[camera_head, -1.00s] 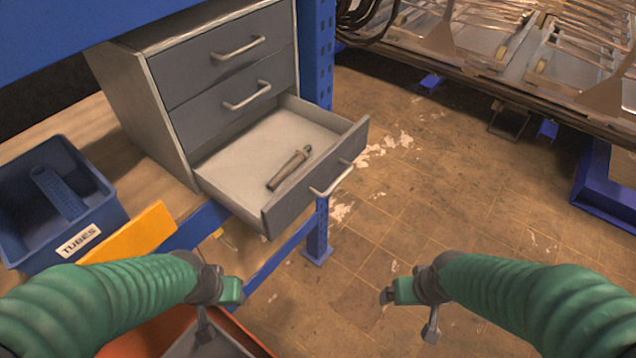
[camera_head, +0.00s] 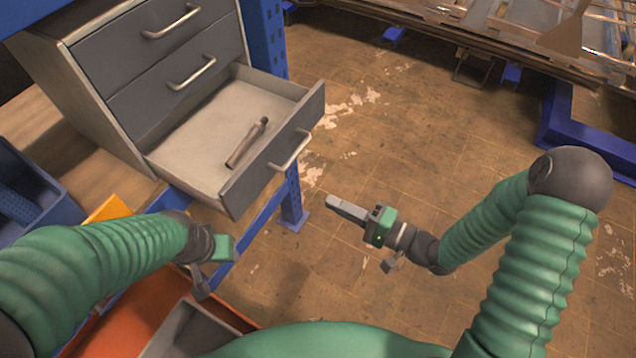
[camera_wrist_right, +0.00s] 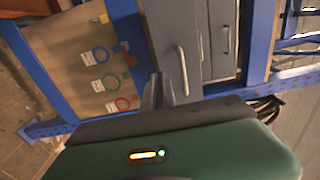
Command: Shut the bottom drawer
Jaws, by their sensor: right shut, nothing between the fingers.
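The bottom drawer (camera_head: 270,160) of the grey cabinet (camera_head: 90,90) is pulled well out, with its handle (camera_head: 290,150) on the front panel. A grey-brown cylindrical tool (camera_head: 247,143) lies inside it. My right gripper (camera_head: 345,208) is shut and empty, to the right of and apart from the drawer front, its fingers pointing left. In the right wrist view its fingers (camera_wrist_right: 158,92) show in front of a grey drawer front with a handle (camera_wrist_right: 182,70). My left gripper (camera_head: 222,250) is below the drawer at the lower left; its fingers are not clear.
Two upper drawers (camera_head: 165,50) are shut. A blue bin (camera_head: 60,205) and a yellow-orange piece (camera_head: 108,210) are left of the drawer. A blue post (camera_head: 290,200) stands behind the drawer front. An orange container (camera_head: 125,310) is at the lower left.

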